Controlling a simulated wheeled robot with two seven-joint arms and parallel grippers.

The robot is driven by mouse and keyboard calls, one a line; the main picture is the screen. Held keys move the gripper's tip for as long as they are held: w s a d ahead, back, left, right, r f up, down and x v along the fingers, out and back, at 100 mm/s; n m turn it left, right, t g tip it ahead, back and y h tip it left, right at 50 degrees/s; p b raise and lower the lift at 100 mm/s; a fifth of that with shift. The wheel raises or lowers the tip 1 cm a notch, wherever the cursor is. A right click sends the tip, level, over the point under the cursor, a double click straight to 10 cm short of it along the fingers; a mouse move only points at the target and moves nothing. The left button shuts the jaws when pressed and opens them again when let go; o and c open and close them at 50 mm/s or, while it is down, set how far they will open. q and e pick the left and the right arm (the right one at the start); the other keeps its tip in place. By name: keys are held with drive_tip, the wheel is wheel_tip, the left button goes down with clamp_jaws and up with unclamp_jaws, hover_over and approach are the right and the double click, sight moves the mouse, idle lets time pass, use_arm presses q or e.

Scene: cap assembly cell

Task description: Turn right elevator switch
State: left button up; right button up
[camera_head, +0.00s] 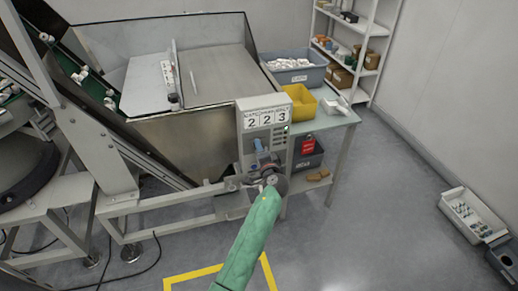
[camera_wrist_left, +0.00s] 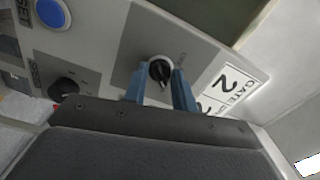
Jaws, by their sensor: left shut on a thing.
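The grey control box (camera_head: 262,122) with the number plates 2, 2, 3 stands at the front of the large metal hopper. In the left wrist view a black rotary switch (camera_wrist_left: 160,68) sits on its panel, beside the number plates. My left gripper (camera_wrist_left: 159,82) has one blue finger on each side of this knob and is shut on it. In the head view the blue fingers of my left gripper (camera_head: 258,147) are at the lower left of the box face, and the knob is hidden there. A second black rotary switch (camera_wrist_left: 66,88) is farther left in the wrist view. My right gripper is not in view.
A blue push button (camera_wrist_left: 52,13) is near the second switch. A table (camera_head: 338,118) right of the box bears a yellow bin (camera_head: 299,102) and a grey-blue bin (camera_head: 300,75). Shelves (camera_head: 372,30) stand behind. The floor to the right is mostly free.

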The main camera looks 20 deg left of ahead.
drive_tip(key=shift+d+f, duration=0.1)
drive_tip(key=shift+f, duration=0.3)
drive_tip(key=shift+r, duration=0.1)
use_arm(q)
drive_tip(key=o, duration=1)
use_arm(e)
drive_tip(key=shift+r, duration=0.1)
use_arm(q)
drive_tip(key=shift+s+d, duration=0.1)
